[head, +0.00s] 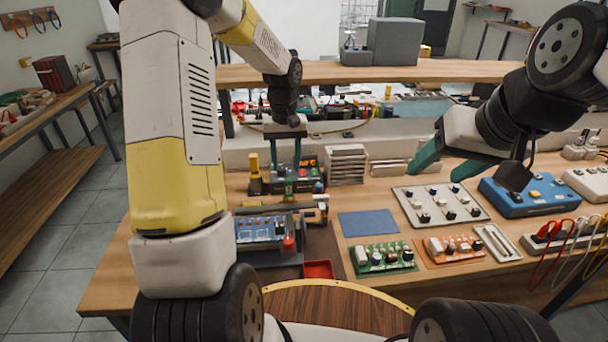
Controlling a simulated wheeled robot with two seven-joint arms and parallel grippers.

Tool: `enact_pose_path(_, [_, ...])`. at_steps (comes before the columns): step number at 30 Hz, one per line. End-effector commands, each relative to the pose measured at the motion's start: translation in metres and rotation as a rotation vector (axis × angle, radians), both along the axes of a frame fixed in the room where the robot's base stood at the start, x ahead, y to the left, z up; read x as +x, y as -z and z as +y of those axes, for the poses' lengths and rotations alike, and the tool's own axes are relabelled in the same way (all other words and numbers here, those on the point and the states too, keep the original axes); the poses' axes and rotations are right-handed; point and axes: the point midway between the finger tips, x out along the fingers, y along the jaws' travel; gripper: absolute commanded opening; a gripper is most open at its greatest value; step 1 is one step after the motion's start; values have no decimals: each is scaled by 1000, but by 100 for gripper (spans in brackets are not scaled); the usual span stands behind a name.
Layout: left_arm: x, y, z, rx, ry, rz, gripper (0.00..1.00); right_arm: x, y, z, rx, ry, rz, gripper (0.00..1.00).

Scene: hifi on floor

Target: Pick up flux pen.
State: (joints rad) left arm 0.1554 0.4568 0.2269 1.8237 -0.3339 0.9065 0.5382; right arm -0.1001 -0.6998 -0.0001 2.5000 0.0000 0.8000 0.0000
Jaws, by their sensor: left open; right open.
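I cannot pick out the flux pen for certain. Slim pale items (497,243) lie in a small white tray (513,257) at the right front of the bench, too small to tell apart. My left gripper (285,178) is open, fingers pointing down over the back left of the bench, near a dark instrument with red digits (307,167). My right gripper (442,172) is open above the back right of the bench, behind the grey panel with knobs (440,206). I see nothing in either gripper.
A blue mat (368,223) lies bare mid-bench. A green board (383,258) and an orange board (450,250) lie in front. A blue box (530,195) stands right. A blue board in a holder (262,229) and a red tray (319,269) are left. A shelf (400,71) crosses behind.

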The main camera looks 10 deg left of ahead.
Motion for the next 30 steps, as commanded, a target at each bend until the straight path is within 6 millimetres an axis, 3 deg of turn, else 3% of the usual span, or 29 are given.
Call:
enact_pose_path(16, [-5, 69, -5, -1, 1, 3, 46, 0, 0, 0, 0, 0, 0, 59])
enact_pose_path(26, [-5, 76, -4, 0, 0, 1, 46, 0, 0, 0, 0, 0, 0, 59])
enact_pose_path(30, [-5, 76, -4, 0, 1, 1, 18, 0, 0, 0, 0, 0, 0, 59])
